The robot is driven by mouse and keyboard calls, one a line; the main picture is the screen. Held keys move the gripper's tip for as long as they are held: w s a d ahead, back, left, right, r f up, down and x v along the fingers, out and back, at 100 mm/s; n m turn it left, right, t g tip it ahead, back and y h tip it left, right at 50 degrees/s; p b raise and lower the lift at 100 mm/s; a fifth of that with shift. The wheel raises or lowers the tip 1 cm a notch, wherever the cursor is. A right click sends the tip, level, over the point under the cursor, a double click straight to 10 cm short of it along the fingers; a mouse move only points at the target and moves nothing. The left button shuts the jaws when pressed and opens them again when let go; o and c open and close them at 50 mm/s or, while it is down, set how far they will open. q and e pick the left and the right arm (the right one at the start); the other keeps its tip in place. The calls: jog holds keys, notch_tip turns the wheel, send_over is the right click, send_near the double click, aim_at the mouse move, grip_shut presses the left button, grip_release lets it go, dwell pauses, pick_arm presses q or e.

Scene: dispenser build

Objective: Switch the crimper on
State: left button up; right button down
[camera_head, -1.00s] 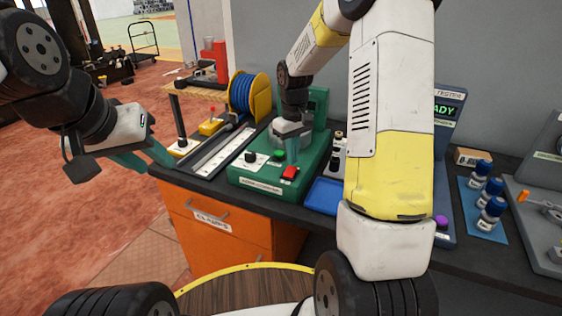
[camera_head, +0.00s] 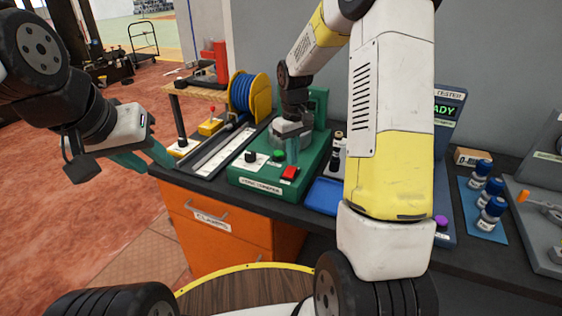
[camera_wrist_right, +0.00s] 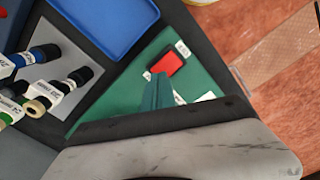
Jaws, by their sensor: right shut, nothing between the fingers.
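The crimper (camera_head: 262,182) is a green machine on the bench, with a black knob (camera_head: 250,157), a green button (camera_head: 278,156) and a red rocker switch (camera_head: 290,173) on its top. My right gripper (camera_head: 292,161) points down over the crimper, its teal fingers together and empty, close to the green button and the red switch. In the right wrist view the fingertips (camera_wrist_right: 158,78) are just beside the red switch (camera_wrist_right: 168,64); whether they touch the panel is unclear. The green button is hidden there. My left gripper (camera_head: 156,163) is open and empty, left of the bench edge.
A blue cable spool (camera_head: 248,93) and a grey strip tray (camera_head: 217,150) are left of the crimper. The tester (camera_head: 447,110) stands further right. An orange drawer unit (camera_head: 232,240) is below.

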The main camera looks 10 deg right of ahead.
aim_at(292, 167)
jog(key=shift+f, duration=1.1)
dwell(0.6)
jog(key=shift+r, duration=3.55)
